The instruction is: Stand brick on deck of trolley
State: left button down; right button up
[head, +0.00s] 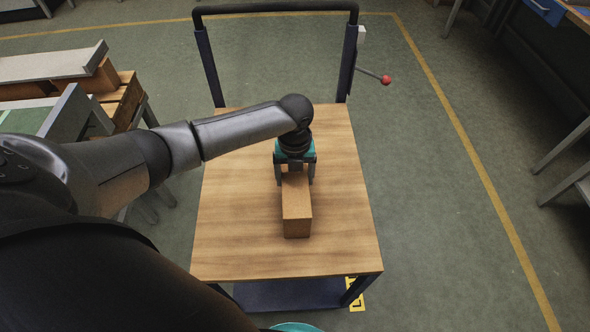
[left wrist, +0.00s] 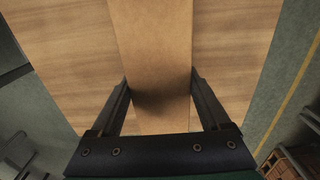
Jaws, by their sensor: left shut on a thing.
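The brick (head: 296,212) is a long tan block on the wooden deck (head: 235,240) of the trolley, near the deck's middle. Its long side runs from my gripper toward the near edge of the deck. My left gripper (head: 296,180) is shut on the brick at its far end, one finger on each side. In the left wrist view the brick (left wrist: 152,50) lies between the two fingers (left wrist: 160,100), above the deck (left wrist: 230,40). I cannot tell whether its underside fully touches the deck. My right gripper is not in view.
The trolley's dark push handle (head: 275,8) rises at the far side, with a red-knobbed lever (head: 385,79) to its right. A workbench with boards (head: 50,65) stands at the left. Benches stand at the right edge. Deck room is free on both sides of the brick.

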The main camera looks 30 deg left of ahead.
pick_arm(q)
jog(key=shift+w, duration=0.15)
grip_release()
notch_tip(320, 180, up, 12)
jog(key=p, duration=0.3)
jog(key=shift+r, duration=0.15)
dwell(0.4)
